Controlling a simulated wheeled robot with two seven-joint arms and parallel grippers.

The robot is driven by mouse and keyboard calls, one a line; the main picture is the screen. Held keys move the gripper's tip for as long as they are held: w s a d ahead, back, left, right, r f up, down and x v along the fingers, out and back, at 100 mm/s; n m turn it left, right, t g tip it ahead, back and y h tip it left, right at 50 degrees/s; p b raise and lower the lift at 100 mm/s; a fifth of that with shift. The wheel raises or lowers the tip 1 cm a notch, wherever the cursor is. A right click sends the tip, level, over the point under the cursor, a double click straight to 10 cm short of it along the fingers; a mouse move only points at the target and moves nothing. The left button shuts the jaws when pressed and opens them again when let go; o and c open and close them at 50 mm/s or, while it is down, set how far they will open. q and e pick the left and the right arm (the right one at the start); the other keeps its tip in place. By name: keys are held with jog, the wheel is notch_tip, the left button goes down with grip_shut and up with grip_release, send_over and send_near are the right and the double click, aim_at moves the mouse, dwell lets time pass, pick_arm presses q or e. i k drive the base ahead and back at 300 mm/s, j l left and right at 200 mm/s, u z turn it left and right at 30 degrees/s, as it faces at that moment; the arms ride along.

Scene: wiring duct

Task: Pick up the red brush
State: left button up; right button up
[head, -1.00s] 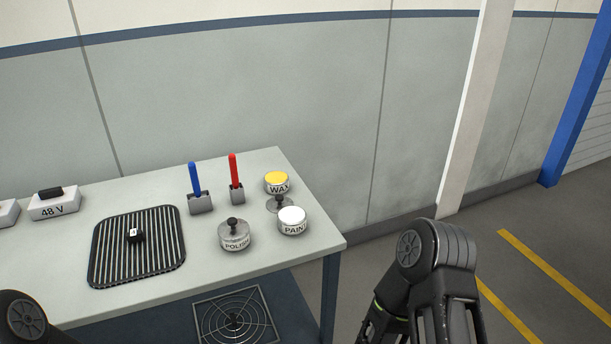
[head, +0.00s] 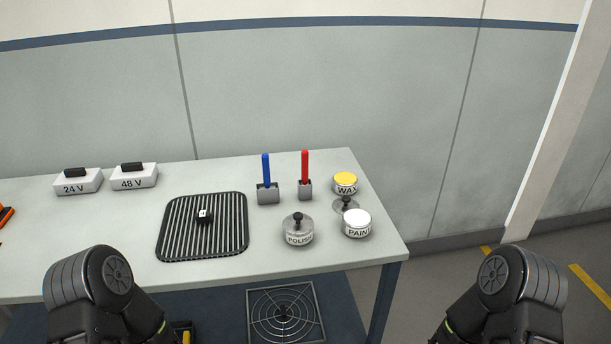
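The red brush (head: 305,167) stands upright, handle up, in a small grey holder (head: 305,190) near the back right of the table. Its lower end is hidden in the holder. A blue brush (head: 266,170) stands upright in a second grey holder (head: 268,195) just to its left. Parts of my two arms show at the bottom left and bottom right of the head view, in front of the table. Neither gripper's fingers are in view, and nothing is seen touching the red brush.
A black ribbed mat (head: 172,246) holds a small black block (head: 204,217). The 24 V (head: 78,182) and 48 V (head: 134,176) boxes stand back left.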

aim_at(304, 153)
jog(key=i+l+z, duration=0.15)
jog(key=l, duration=0.3)
jog(key=i+l+z, duration=0.1)
jog(key=l, duration=0.35)
jog(key=i+l+z, duration=0.15)
jog(key=i+l, duration=0.15)
jog(key=i+l+z, duration=0.1)
jog(key=i+l, duration=0.15)
jog(key=l, duration=0.25)
jog(key=i+l+z, duration=0.15)
jog(key=l, duration=0.2)
jog(key=i, duration=0.05)
